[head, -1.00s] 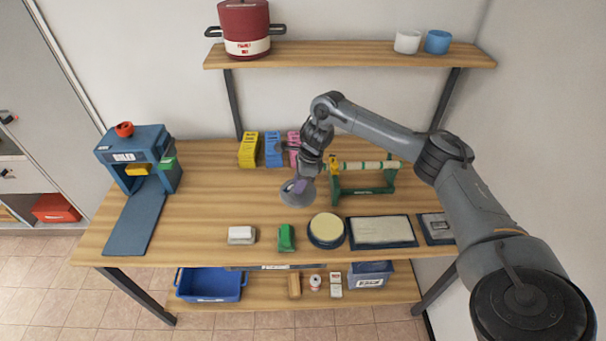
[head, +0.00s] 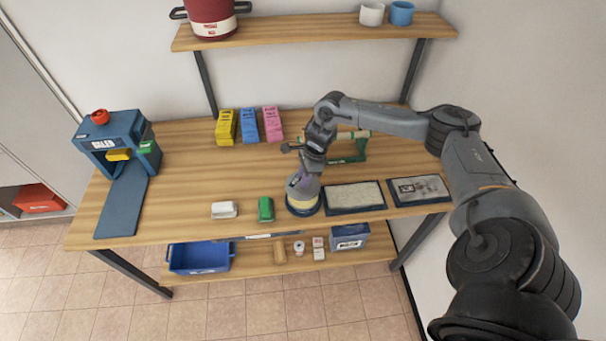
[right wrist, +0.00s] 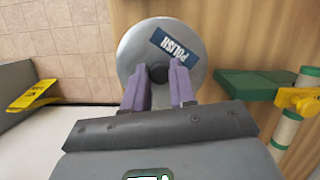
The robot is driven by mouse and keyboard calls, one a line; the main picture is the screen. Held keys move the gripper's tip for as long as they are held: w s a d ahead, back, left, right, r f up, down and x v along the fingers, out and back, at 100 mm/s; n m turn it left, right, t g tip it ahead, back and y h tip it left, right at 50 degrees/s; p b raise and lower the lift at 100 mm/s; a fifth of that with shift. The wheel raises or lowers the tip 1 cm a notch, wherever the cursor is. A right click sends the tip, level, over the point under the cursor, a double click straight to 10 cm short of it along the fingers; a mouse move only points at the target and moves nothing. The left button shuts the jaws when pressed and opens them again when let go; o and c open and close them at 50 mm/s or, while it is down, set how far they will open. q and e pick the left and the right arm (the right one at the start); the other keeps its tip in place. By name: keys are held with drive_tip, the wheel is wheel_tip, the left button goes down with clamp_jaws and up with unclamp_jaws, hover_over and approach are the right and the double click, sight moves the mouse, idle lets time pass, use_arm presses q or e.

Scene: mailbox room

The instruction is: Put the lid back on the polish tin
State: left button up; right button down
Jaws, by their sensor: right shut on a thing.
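The polish tin (head: 303,211) is round, with a dark blue rim and cream polish inside. It stands near the table's front edge in the head view. My right gripper (head: 301,180) is shut on the grey round lid (head: 311,189), which covers the back part of the tin in this view. I cannot tell whether the lid touches the tin. In the right wrist view, the purple fingers (right wrist: 158,82) hold the dark knob in the middle of the lid (right wrist: 140,40), which has a blue POLISH label. The lid hides the tin there. My left gripper is out of view.
A green brush (head: 265,209) and a white block (head: 224,210) lie left of the tin. A framed pale pad (head: 354,195) is close on its right. A green stand (head: 352,148) with a roller is behind. The table's middle left is clear.

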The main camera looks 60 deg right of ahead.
drive_tip(key=shift+f+b, duration=0.8)
drive_tip(key=shift+f, duration=0.75)
drive_tip(key=shift+f+b, duration=0.9)
drive_tip(key=shift+f, duration=0.15)
drive_tip(key=shift+f+b, duration=0.15)
drive_tip(key=shift+b, duration=0.6)
idle(0.8)
idle(0.3)
drive_tip(key=shift+c, duration=1.8)
unclamp_jaws()
drive_tip(key=shift+r+p, duration=2.25)
drive_tip(key=shift+r, duration=1.3)
